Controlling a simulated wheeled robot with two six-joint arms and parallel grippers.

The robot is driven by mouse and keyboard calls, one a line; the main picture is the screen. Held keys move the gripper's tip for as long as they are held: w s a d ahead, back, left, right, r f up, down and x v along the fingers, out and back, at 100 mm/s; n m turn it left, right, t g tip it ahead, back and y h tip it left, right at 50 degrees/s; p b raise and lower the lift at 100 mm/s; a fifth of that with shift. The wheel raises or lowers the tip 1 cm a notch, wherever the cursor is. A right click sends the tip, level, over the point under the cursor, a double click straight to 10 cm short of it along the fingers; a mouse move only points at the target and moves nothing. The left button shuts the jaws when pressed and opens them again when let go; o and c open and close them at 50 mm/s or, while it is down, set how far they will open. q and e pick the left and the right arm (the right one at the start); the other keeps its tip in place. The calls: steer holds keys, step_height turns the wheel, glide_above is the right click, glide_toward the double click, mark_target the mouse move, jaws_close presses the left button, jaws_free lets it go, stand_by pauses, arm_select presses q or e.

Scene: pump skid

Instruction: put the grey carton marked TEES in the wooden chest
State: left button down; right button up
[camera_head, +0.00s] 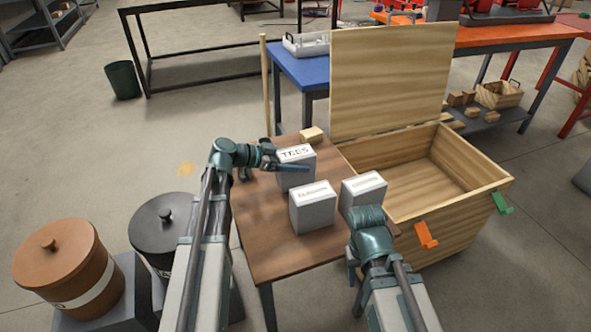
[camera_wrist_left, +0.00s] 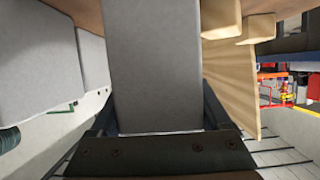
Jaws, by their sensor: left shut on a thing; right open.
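The grey carton marked TEES (camera_head: 296,176) is at the far part of the brown table, upright, its lettered top showing. My left gripper (camera_head: 284,163) is shut on it, with a finger across its near side. In the left wrist view the carton (camera_wrist_left: 155,70) fills the space between the fingers. I cannot tell whether it touches the table. The wooden chest (camera_head: 455,238) stands right of the table with its lid (camera_head: 390,80) raised and its visible inside empty. My right gripper (camera_head: 368,218) is open near the table's right edge; its fingers are partly hidden.
Two other pale cartons stand on the table (camera_head: 265,245), one in the middle (camera_head: 312,210) and one nearer the chest (camera_head: 362,190). A small wooden block (camera_head: 311,134) lies at the back.

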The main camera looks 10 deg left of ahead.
arm_select(q)
steer(key=shift+f, duration=0.55)
steer(key=shift+f, duration=0.1)
steer(key=shift+f+b, duration=0.15)
steer(key=shift+b, duration=0.2)
jaws_free()
